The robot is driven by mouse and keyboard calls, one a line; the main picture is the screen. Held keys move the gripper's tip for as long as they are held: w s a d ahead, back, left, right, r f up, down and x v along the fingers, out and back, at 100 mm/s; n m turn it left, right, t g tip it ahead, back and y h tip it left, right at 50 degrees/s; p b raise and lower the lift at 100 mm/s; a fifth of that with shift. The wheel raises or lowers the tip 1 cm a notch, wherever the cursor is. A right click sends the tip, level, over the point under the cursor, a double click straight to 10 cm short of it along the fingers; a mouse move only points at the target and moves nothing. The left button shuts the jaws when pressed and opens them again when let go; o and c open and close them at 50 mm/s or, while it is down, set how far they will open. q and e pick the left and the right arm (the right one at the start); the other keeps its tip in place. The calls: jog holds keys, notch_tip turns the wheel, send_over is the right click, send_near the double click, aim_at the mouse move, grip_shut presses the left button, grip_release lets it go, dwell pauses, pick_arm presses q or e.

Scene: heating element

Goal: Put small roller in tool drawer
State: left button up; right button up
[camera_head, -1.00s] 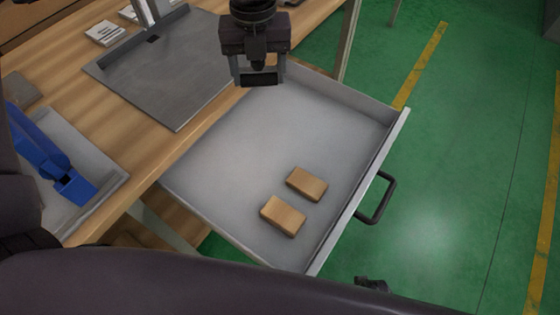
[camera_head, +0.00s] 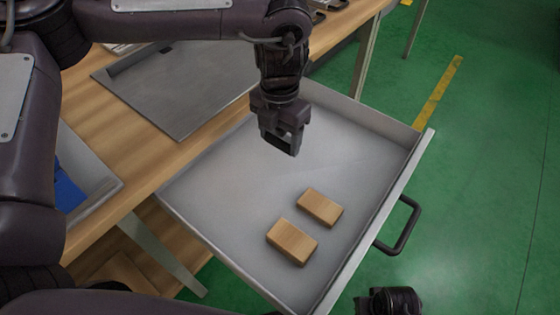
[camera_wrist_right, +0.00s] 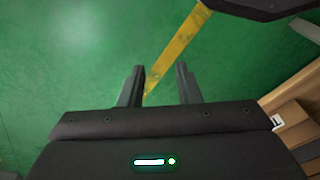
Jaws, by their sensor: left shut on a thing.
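The open tool drawer (camera_head: 215,185) extends from the workbench in the head view. Its grey floor holds two wooden blocks (camera_head: 292,242) (camera_head: 320,207) in the near right half. My left gripper (camera_head: 281,143) is over the far half of the drawer, pointing down. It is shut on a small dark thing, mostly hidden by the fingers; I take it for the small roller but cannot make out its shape. My right gripper (camera_wrist_right: 158,88) has its fingers apart with nothing between them, above the green floor.
The drawer's front wall has a black handle (camera_head: 400,227) on the right. A grey tray (camera_head: 180,95) lies on the wooden bench (camera_head: 140,140). A blue object (camera_head: 68,188) is at the left, partly behind my arm. The drawer's far left area is clear.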

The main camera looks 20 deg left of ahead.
aim_at(280, 169)
pick_arm(q)
notch_tip(280, 169, down, 7)
jog(key=shift+f+b, duration=0.2)
jog(key=shift+b, duration=0.15)
pick_arm(e)
jog(key=r, duration=0.3)
jog(key=shift+s+a, duration=0.1)
jog(key=shift+a, duration=0.1)
jog(key=shift+f, duration=0.1)
pick_arm(q)
jog(key=o, duration=0.6)
jog(key=shift+f, duration=0.1)
jog(key=shift+c, duration=0.2)
jog(key=o, duration=0.4)
pick_arm(e)
jog(key=shift+r, duration=0.25)
pick_arm(q)
jog(key=shift+r, duration=0.3)
notch_tip(280, 169, up, 11)
jog(key=shift+f+p, duration=0.15)
jog(key=shift+p, duration=0.7)
jog(key=shift+r, duration=0.5)
pick_arm(e)
notch_tip(280, 169, down, 6)
jog(key=shift+d+f, duration=0.25)
jog(key=shift+d, duration=0.2)
